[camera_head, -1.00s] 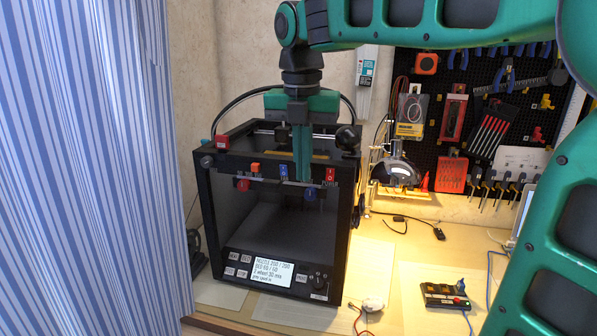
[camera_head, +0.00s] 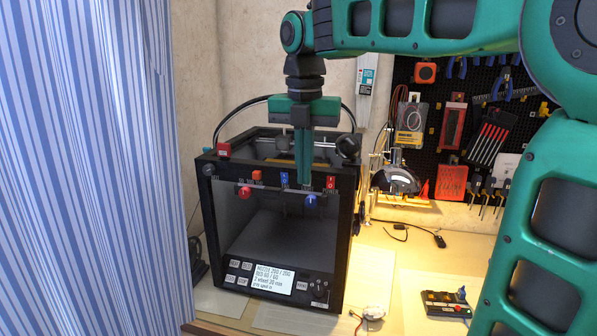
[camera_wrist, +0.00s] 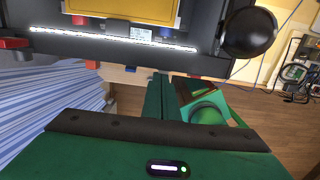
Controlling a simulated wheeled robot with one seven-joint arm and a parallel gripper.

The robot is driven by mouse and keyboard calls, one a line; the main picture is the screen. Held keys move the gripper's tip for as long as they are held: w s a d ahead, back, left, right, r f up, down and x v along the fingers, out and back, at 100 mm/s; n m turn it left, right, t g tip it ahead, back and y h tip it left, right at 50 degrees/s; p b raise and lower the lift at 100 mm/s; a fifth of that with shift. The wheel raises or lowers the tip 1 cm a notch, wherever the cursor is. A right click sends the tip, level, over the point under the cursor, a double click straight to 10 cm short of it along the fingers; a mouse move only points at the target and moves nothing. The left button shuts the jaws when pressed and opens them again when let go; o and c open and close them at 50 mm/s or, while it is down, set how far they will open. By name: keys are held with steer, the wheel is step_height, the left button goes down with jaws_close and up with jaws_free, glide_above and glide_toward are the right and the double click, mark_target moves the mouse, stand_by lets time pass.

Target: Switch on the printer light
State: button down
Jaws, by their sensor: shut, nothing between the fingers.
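The printer (camera_head: 208,240) is a black open box frame on the bench. Its front top bar carries an orange switch (camera_head: 257,177), a blue switch (camera_head: 284,178) and a red switch (camera_head: 331,183). A red knob (camera_head: 244,192) and a blue knob (camera_head: 310,201) sit just below. My gripper (camera_head: 303,183) is shut and empty, pointing down at the top bar between the blue and red switches. I cannot tell if it touches. In the wrist view, the shut green fingers (camera_wrist: 157,100) are beside the printer's top.
A lit text display (camera_head: 273,278) is on the printer's lower front. A striped curtain (camera_head: 90,150) hangs at the left. A black round part (camera_head: 347,147) sticks out at the printer's top right. A small control box (camera_head: 445,303) lies on the bench right of the printer.

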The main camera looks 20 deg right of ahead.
steer(key=shift+r, duration=0.2)
steer(key=shift+r, duration=0.6)
step_height(320, 180, up, 9)
steer(key=shift+s+a+r, duration=0.2)
steer(key=shift+s+a, duration=0.05)
stand_by(1.0)
stand_by(0.4)
